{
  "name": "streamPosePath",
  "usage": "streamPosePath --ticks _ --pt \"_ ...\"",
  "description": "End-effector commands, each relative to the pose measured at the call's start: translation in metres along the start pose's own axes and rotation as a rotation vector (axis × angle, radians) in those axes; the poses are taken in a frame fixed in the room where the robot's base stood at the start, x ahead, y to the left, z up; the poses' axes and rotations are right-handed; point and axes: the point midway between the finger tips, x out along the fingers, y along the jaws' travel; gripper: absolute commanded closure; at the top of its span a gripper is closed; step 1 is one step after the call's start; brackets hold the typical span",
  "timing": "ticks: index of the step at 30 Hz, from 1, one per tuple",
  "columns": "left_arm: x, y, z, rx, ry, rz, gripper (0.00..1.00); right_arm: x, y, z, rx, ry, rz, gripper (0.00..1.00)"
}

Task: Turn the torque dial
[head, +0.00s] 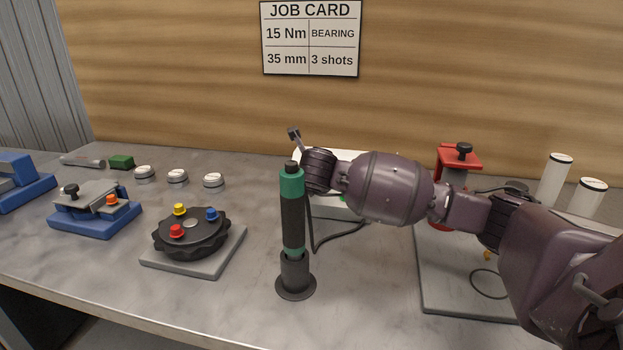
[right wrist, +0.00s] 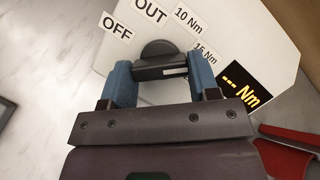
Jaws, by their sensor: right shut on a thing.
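The torque dial (right wrist: 158,50) is a black round knob with a bar grip, on a pale panel (right wrist: 80,72). Around it are labels OFF, OUT, 10 Nm and 15 Nm. A display (right wrist: 240,90) reads "--- Nm". In the right wrist view the blue fingers of my right gripper (right wrist: 162,72) are shut on the bar from both sides. A small white mark shows at the bar's right part; which label it points to I cannot tell. In the head view my right arm hides the dial and most of its white box (head: 345,154). My left gripper is out of view.
A green and black driver (head: 292,215) stands upright in a holder, its cable running to the box. A black turntable (head: 191,233) with coloured caps is to the left. A red-topped device (head: 460,157) stands behind my arm. The job card (head: 310,38) reads 15 Nm.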

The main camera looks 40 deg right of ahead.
Motion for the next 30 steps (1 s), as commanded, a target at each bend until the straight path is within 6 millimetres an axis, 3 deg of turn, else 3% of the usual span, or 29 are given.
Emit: streamPosePath --ticks 1,6,17,30 --pt "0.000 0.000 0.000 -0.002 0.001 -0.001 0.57 0.000 0.000 0.000 0.000 0.001 0.000 0.42" --pt "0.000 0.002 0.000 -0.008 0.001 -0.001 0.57 0.000 0.000 0.000 0.000 0.001 0.000 0.19" --pt "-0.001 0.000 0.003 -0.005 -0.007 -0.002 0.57 -0.004 -0.003 0.005 0.000 -0.001 0.000 0.19" --pt "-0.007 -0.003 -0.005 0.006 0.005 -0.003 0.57 -0.048 -0.042 0.061 0.003 -0.006 -0.002 0.19"
